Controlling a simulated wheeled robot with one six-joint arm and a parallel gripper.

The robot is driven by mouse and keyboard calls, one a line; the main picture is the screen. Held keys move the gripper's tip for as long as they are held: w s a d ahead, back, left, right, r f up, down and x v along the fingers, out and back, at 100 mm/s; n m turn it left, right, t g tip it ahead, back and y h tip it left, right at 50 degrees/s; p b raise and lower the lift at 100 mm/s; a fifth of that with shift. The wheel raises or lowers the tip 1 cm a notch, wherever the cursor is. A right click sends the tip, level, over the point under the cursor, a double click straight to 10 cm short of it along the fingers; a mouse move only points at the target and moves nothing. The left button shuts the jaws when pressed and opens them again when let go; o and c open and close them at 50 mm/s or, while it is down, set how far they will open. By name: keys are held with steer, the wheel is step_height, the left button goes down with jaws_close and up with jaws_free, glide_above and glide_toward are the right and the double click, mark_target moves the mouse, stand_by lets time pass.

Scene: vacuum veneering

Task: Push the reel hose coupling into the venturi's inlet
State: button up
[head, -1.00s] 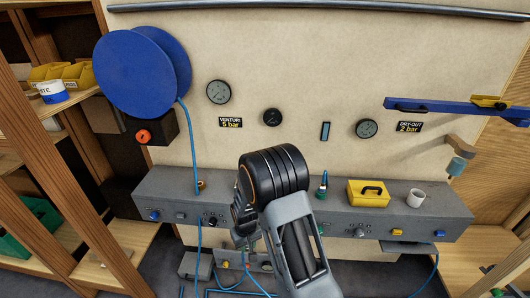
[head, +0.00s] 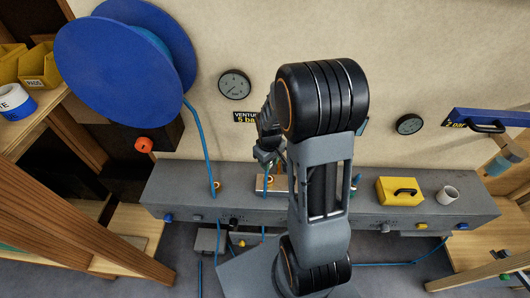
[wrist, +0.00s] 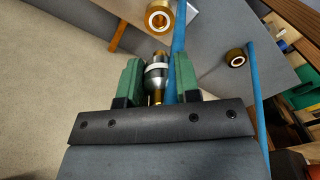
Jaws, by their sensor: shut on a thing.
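My gripper (wrist: 157,82) is shut on the coupling (wrist: 157,72), a grey metal piece with a white band and a brass tip, between green finger pads. In the head view my gripper (head: 266,158) is small and partly hidden by my arm, over the console. A brass ring fitting (wrist: 160,15), which looks like the venturi's inlet, lies beyond the tip in the wrist view, with a visible gap between them. In the head view a pale block (head: 270,183) below my gripper may carry it. A blue hose (wrist: 178,45) passes close behind the coupling.
The blue hose reel (head: 125,55) hangs on the wall, its hose (head: 202,145) running down to the grey console (head: 180,185). A second brass ring (wrist: 235,58) sits to the right in the wrist view. A yellow box (head: 400,190) and white mug (head: 447,195) stand on the console's right.

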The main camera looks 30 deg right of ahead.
steer(key=shift+s+d, duration=0.1)
stand_by(0.3)
steer(key=shift+f, duration=0.2)
steer(key=b, duration=0.5)
glide_above(269, 176)
steer(key=s, duration=0.2)
steer(key=shift+w+a+f, duration=0.15)
steer(key=shift+f, duration=1.25)
steer(key=shift+w+a+f, duration=0.1)
steer(key=shift+a+f, duration=0.05)
steer(key=shift+f, duration=1.2)
steer(key=shift+f+b, duration=1.25)
steer(key=shift+f, duration=0.15)
steer(key=o, duration=1.1)
step_height(269, 176, up, 14)
steer(key=shift+f, duration=0.1)
